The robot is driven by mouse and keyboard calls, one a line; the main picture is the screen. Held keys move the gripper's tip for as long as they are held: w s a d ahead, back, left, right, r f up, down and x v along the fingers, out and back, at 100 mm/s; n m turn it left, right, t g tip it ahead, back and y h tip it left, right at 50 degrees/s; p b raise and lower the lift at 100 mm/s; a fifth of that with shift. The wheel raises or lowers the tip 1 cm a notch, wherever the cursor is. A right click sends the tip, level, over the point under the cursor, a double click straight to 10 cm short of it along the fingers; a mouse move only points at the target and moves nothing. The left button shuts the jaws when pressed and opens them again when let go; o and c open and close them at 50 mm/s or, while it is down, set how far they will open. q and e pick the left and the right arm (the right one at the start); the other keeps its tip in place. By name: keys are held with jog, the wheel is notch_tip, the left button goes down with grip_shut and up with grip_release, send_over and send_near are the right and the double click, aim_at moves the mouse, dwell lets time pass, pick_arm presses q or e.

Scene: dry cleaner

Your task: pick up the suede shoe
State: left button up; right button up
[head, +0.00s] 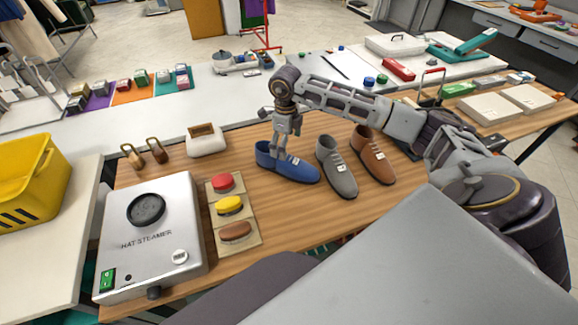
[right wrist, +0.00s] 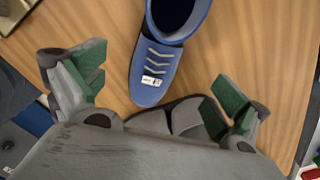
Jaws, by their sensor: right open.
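Three lace-up shoes stand in a row on the wooden table, each with a small white tag: a blue shoe (head: 287,167), a grey shoe (head: 338,170) and a brown shoe (head: 375,160). I cannot tell by surface alone which is suede. My right gripper (head: 284,146) points down over the blue shoe in the head view and hides part of it. In the right wrist view my right gripper (right wrist: 155,95) is open, with the laced front of the blue shoe (right wrist: 157,70) between and beyond its green-padded fingers. Nothing is held. My left gripper is not in view.
A hat steamer (head: 150,235) and a board with red, yellow and brown pads (head: 245,215) stand left of the shoes. Bare tabletop lies in front of the shoes.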

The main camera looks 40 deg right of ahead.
aim_at(287, 163)
notch_tip(287, 163, down, 4)
jog(key=shift+r, duration=0.2)
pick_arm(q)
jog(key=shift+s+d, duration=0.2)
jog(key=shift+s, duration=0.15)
pick_arm(e)
jog(key=shift+f, duration=0.15)
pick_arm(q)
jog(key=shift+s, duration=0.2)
pick_arm(e)
jog(key=shift+s+f+p, duration=0.2)
jog(key=shift+f+p, duration=0.3)
jog(key=shift+f, duration=2.05)
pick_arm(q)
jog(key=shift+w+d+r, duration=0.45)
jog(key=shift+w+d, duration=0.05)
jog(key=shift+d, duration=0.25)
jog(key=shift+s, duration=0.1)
